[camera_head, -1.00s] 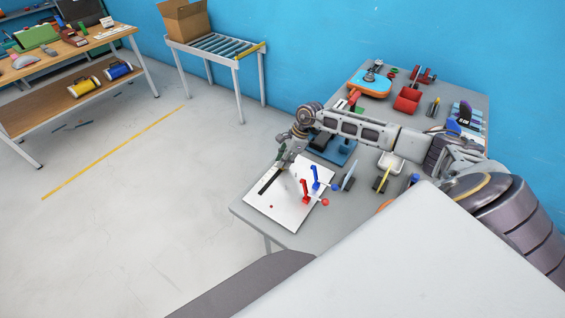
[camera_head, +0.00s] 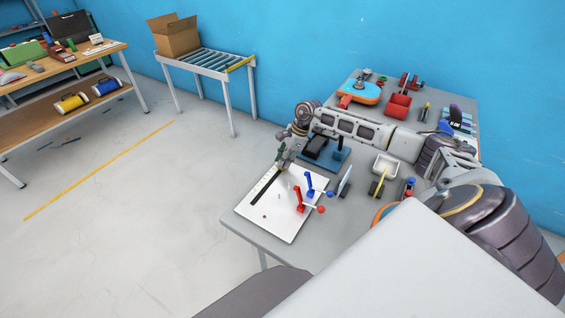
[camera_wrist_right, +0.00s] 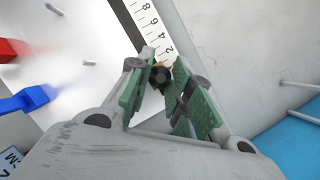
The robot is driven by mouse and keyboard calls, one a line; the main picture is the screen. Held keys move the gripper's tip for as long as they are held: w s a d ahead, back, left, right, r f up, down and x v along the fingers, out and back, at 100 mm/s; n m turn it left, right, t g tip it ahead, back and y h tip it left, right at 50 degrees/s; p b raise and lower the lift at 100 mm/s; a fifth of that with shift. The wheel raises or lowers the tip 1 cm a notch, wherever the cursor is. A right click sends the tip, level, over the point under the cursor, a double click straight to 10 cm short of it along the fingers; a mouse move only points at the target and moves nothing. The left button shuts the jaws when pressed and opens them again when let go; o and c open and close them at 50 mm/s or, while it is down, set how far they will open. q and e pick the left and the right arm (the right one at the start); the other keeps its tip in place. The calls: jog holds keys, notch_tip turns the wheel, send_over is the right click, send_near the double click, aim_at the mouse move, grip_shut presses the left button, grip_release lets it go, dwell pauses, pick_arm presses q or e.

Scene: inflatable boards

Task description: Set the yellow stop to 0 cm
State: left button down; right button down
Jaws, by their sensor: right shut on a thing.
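The white board (camera_head: 280,224) lies on the near end of the grey table, with a dark slot (camera_head: 265,190) and a numbered scale beside it. My right gripper (camera_head: 283,164) is at the slot's far end. In the right wrist view my right gripper (camera_wrist_right: 163,88) is shut on the yellow stop, of which a small yellow bit (camera_wrist_right: 160,62) and a dark part show between the green pads. The scale (camera_wrist_right: 155,28) shows 8, 6, 4 and 2; the 2 is just ahead of the fingers. The 0 mark is hidden by the gripper. My left gripper is out of view.
A red lever (camera_head: 299,197) and a blue lever (camera_head: 309,184) stand on the board, right of the slot. A blue fixture (camera_head: 335,158), a white tray (camera_head: 386,166) and a red bin (camera_head: 397,106) stand further back on the table (camera_head: 262,245).

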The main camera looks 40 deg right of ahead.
jog(key=shift+w+d+r, duration=0.1)
jog(key=shift+d, duration=0.1)
jog(key=c, duration=1.3)
grip_release()
jog(key=shift+v, duration=5.95)
